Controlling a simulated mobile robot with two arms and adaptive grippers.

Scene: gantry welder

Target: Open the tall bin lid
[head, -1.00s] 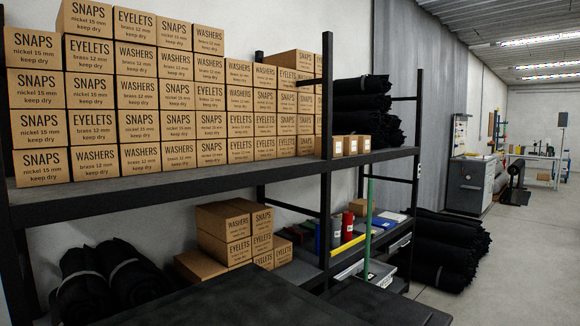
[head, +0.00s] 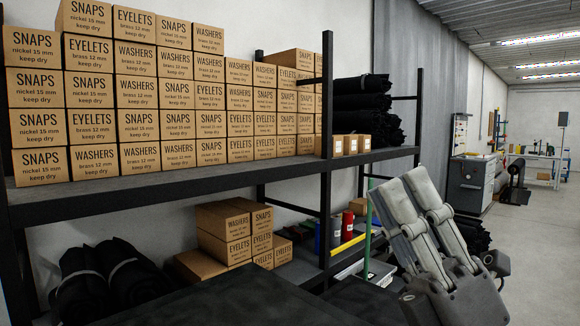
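Two dark, flat tops show at the bottom of the head view, a larger one (head: 225,300) at centre-left and a smaller one to its right (head: 350,298). They look like closed bin lids, but I cannot tell for sure which is the tall bin's. My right gripper (head: 404,186) is at the lower right, with its two grey fingers pointing up and slightly left. It appears empty, beside and above the smaller dark top. The gap between its fingers is hard to judge from this angle. My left gripper is not in view.
A black shelf rack (head: 220,177) behind holds stacked cardboard boxes (head: 137,92) and black rolls (head: 360,105). A green upright rod (head: 369,225) stands near the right gripper. More black rolls (head: 474,235) lie behind it. Open floor (head: 540,230) lies to the right.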

